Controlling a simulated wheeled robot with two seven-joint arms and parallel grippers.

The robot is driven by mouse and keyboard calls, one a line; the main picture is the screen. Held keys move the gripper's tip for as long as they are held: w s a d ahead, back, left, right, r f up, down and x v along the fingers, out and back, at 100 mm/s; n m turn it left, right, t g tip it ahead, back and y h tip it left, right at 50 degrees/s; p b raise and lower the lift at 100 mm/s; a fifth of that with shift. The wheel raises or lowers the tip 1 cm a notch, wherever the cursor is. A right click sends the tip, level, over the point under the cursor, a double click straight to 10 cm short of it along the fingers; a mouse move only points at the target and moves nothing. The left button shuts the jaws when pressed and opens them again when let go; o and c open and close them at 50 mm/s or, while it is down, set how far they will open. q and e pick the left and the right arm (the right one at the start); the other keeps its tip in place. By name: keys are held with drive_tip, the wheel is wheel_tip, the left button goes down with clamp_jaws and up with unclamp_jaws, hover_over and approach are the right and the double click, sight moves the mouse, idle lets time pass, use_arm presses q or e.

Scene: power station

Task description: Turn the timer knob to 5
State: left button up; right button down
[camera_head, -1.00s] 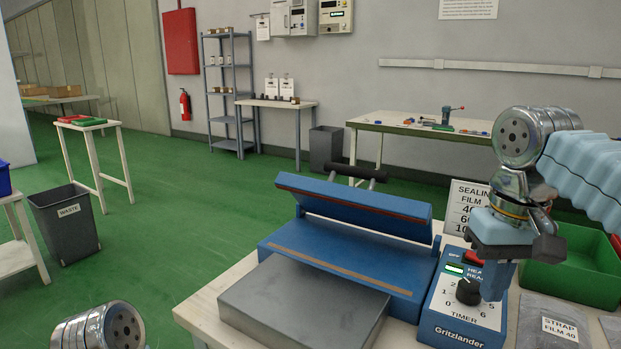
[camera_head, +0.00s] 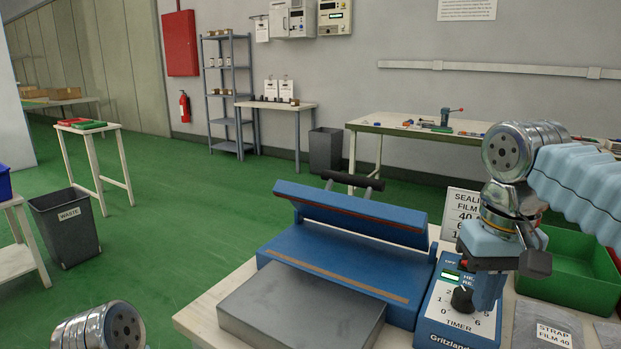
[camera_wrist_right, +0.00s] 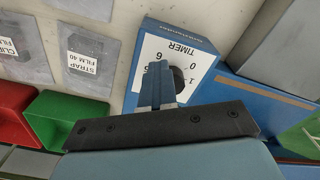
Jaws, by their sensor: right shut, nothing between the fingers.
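The blue timer box (camera_head: 427,322) has a white face marked TIMER with numbers around a black knob (camera_head: 463,299). A white mark shows near the knob's top; the exact number it points to is too small to tell. My right gripper (camera_head: 487,303) is shut and empty, pointing down just right of the knob and covering part of the dial. In the right wrist view its fingers (camera_wrist_right: 157,88) stand beside the knob (camera_wrist_right: 177,80); I cannot tell whether they touch it. My left gripper is not in view; only a metal piece of my left arm shows at lower left.
A blue sealer (camera_head: 335,255) with a raised lid and a grey plate (camera_head: 300,305) stand left of the box. A sign stands behind it. A green bin (camera_head: 568,290) and film pouches (camera_head: 548,325) lie to the right.

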drive_tip(key=shift+s+a+f+g, duration=0.1)
drive_tip(key=shift+a+f+g, duration=0.2)
drive_tip(key=shift+a+f, duration=0.4)
drive_tip(key=shift+w+a, duration=0.25)
drive_tip(key=shift+a+r, duration=0.1)
drive_tip(key=shift+w+r+p, duration=0.15)
drive_tip(key=shift+r+p, duration=0.15)
drive_tip(key=shift+p, duration=0.05)
drive_tip(key=shift+a, duration=0.1)
drive_tip(key=shift+s+a, duration=0.1)
drive_tip(key=shift+s, duration=0.2)
wheel_tip(320, 180, up, 6)
drive_tip(key=shift+s+f, duration=0.1)
drive_tip(key=shift+f, duration=0.05)
